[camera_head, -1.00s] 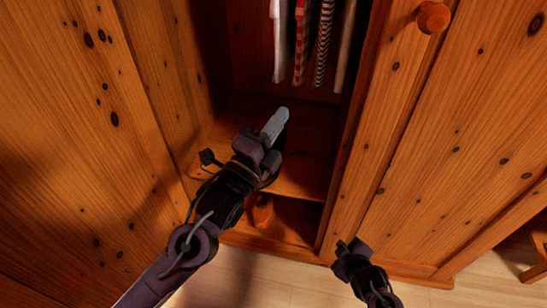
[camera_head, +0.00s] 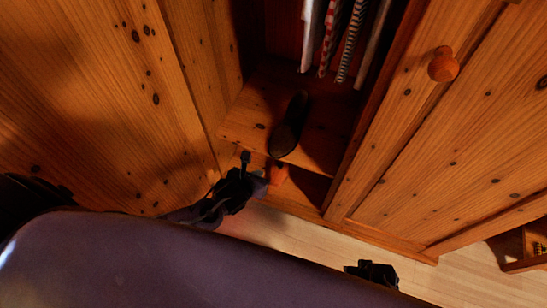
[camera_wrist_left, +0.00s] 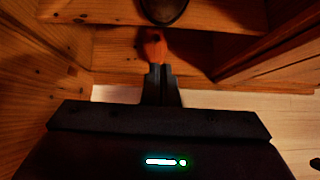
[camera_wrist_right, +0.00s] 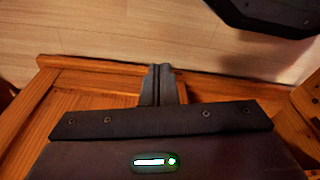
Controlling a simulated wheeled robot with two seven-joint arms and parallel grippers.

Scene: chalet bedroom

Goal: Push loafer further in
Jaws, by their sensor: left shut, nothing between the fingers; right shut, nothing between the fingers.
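The loafer (camera_head: 288,125) is a dark shoe lying lengthwise on the wardrobe's wooden shelf (camera_head: 245,118), its near end close to the shelf's front edge. Its near end also shows at the top of the left wrist view (camera_wrist_left: 163,10). My left gripper (camera_head: 262,184) is shut and empty, in front of and below the shelf edge, apart from the loafer. Its fingertips show in the left wrist view (camera_wrist_left: 160,70). My right gripper (camera_head: 358,269) is low over the floor, right of the opening. It is shut and empty in the right wrist view (camera_wrist_right: 160,70).
Striped and plain clothes (camera_head: 345,40) hang above the shelf. An orange-brown rounded piece (camera_head: 278,172) shows below the shelf edge, by my left fingertips. A closed door panel with a round knob (camera_head: 443,65) stands at the right. Pale floor (camera_head: 310,238) lies clear in front.

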